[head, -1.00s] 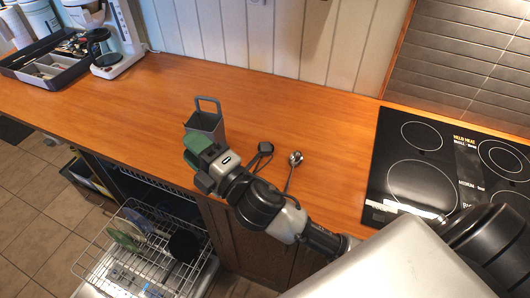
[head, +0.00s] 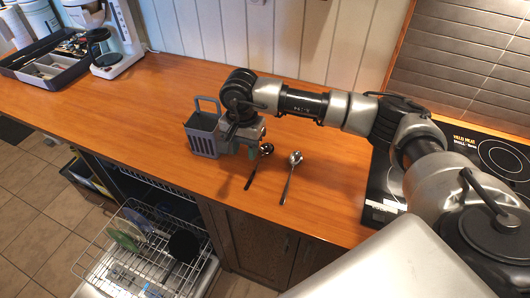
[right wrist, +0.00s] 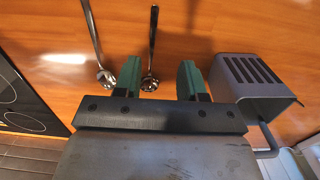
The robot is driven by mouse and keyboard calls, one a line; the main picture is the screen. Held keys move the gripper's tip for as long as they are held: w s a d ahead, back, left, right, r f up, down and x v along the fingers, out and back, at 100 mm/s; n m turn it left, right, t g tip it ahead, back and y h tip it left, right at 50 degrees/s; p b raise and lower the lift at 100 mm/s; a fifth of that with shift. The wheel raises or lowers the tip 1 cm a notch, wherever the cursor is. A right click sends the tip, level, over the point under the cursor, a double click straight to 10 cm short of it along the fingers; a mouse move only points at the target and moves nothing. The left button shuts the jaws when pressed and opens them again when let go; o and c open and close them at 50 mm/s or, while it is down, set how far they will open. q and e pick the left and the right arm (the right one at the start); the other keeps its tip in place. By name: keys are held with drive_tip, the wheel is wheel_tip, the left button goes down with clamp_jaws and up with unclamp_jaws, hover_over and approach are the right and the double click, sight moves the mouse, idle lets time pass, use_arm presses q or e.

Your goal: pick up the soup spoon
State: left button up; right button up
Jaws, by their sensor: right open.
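Two long-handled utensils lie apart on the wooden counter. The right one is a bright silver spoon (head: 295,158), also in the right wrist view (right wrist: 105,77), left of the fingers. The left one is a darker-headed utensil (head: 265,150); in the right wrist view its head (right wrist: 150,82) shows between the fingertips, nearer the left finger. I cannot tell for sure which is the soup spoon. My right gripper (head: 243,150) points down, open and empty, left of both utensils in the head view; it also shows in the right wrist view (right wrist: 159,76). My left gripper is not in view.
A grey utensil basket (head: 203,140) stands close left of my right gripper; it also shows in the right wrist view (right wrist: 262,92). A black cooktop (head: 500,160) lies at right. A dark tray (head: 40,75) and coffee maker (head: 122,35) stand far left. An open dishwasher rack (head: 150,255) is below.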

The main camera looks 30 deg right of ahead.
drive_tip(key=p, duration=0.2)
hover_over(251, 178)
drive_tip(key=shift+h, duration=0.4)
drive_tip(key=f, duration=0.5)
drive_tip(key=shift+w+d, duration=0.2)
drive_tip(key=shift+w, duration=0.1)
drive_tip(key=shift+f, duration=0.3)
drive_tip(key=f, duration=0.1)
drive_tip(key=f+p, duration=0.1)
drive_tip(key=f, duration=0.1)
drive_tip(key=f+p, duration=0.1)
drive_tip(key=shift+s+a+f, duration=0.15)
drive_tip(key=shift+s+a, duration=0.1)
drive_tip(key=shift+s, duration=0.05)
drive_tip(key=shift+f, duration=0.25)
drive_tip(key=shift+f, duration=0.15)
clamp_jaws()
